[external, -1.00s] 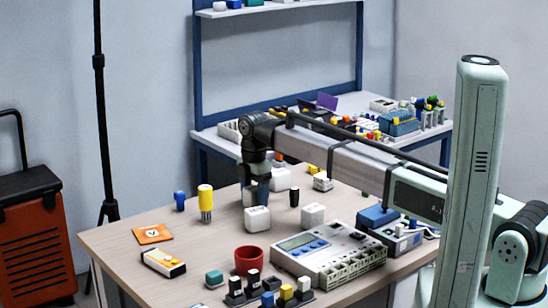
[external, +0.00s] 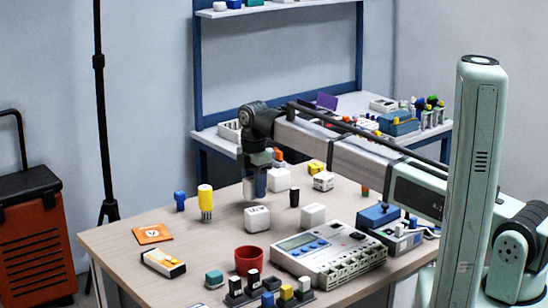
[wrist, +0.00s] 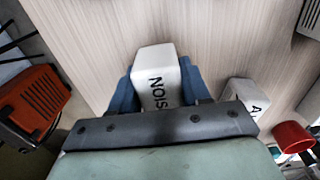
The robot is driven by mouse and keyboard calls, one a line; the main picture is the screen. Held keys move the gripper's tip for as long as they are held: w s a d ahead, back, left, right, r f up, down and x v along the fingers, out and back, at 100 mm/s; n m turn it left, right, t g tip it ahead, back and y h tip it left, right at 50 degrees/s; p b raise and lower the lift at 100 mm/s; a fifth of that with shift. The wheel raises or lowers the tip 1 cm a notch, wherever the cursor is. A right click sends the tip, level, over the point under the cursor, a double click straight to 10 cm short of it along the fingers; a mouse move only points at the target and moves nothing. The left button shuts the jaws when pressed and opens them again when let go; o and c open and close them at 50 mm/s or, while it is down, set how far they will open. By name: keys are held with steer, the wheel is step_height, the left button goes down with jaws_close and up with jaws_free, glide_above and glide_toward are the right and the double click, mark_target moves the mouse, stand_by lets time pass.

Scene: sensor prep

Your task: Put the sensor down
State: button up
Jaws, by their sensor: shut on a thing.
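My gripper (external: 256,190) points down over the back half of the wooden table. Its blue-grey fingers are shut on a white block with rounded edges and black letters, which I take as the sensor (wrist: 157,80). The letters are only partly visible, like "SION". In the external view the fingers largely cover the sensor, and I cannot tell whether it touches the table. A second white block (external: 257,219) stands just in front of the gripper. It also shows in the wrist view (wrist: 242,92), with a letter "A".
More white blocks (external: 313,215) stand close by, one right behind the gripper (external: 279,180). A yellow cylinder (external: 205,198) stands to the left, a black one (external: 294,197) to the right. A red cup (external: 249,260) and a grey device (external: 328,254) are in front. The left-middle tabletop is clear.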

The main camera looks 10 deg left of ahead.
step_height(320, 180, up, 6)
steer(key=shift+w+r, duration=0.1)
steer(key=shift+r, duration=0.15)
steer(key=w+d+r+m, duration=0.1)
steer(key=w+d+r, duration=0.1)
steer(key=w+d, duration=0.35)
steer(key=m, duration=0.4)
glide_above(346, 209)
steer(key=f, duration=0.2)
steer(key=shift+w+f, duration=0.15)
steer(key=shift+f, duration=4.35)
steer(key=o, duration=1.1)
steer(key=shift+f, duration=0.1)
